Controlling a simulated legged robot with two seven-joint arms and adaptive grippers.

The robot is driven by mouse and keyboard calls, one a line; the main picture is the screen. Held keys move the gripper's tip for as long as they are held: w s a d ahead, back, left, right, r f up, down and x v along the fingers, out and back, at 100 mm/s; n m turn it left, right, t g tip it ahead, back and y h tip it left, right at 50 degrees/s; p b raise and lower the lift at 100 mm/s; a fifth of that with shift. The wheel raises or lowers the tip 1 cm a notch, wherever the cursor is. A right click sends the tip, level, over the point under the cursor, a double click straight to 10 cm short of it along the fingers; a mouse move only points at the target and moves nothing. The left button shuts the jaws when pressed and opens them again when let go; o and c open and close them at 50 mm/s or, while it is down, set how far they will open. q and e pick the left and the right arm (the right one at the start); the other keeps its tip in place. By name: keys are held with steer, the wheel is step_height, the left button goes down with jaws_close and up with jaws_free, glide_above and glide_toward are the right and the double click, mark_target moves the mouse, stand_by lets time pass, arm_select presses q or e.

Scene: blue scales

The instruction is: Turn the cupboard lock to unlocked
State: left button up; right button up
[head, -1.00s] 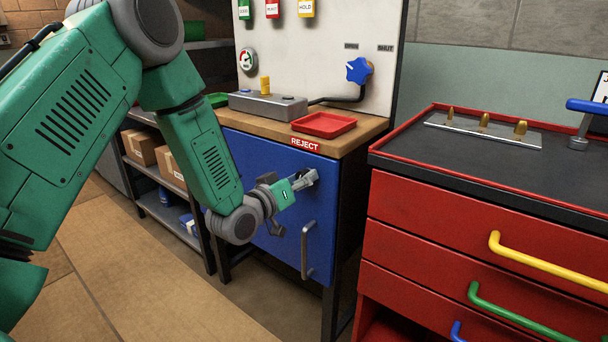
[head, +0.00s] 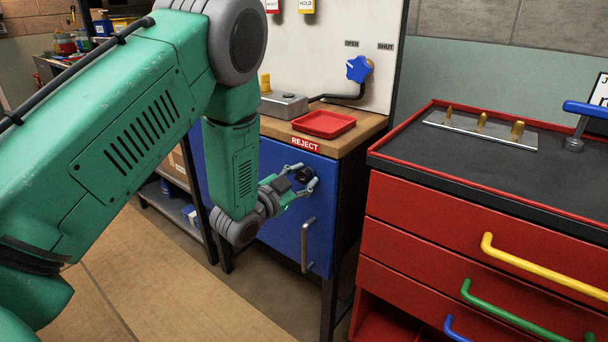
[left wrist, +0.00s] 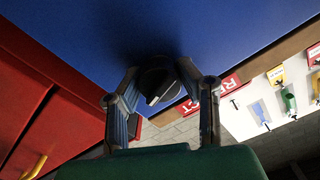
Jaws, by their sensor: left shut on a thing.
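The fingers partly cover the knob's sides. My right gripper is not in view.
A red tray (head: 324,124) and a grey box (head: 284,104) sit on the bench above the door. A blue star-shaped valve knob (head: 359,69) is on the panel. A red drawer cabinet (head: 450,215) with coloured handles stands close on the right.

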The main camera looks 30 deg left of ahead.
arm_select(q)
steer(key=shift+r+m+p, duration=0.15)
steer(key=shift+m+p, duration=0.15)
steer(key=shift+m, duration=1.3)
steer(key=o, duration=1.2)
steer(key=shift+c, duration=0.2)
steer(key=shift+d, duration=0.1)
steer(key=shift+s, duration=0.15)
steer(key=shift+s+f, duration=0.2)
steer(key=shift+s, duration=0.15)
steer(key=s+a, duration=0.1)
steer(key=s, duration=1)
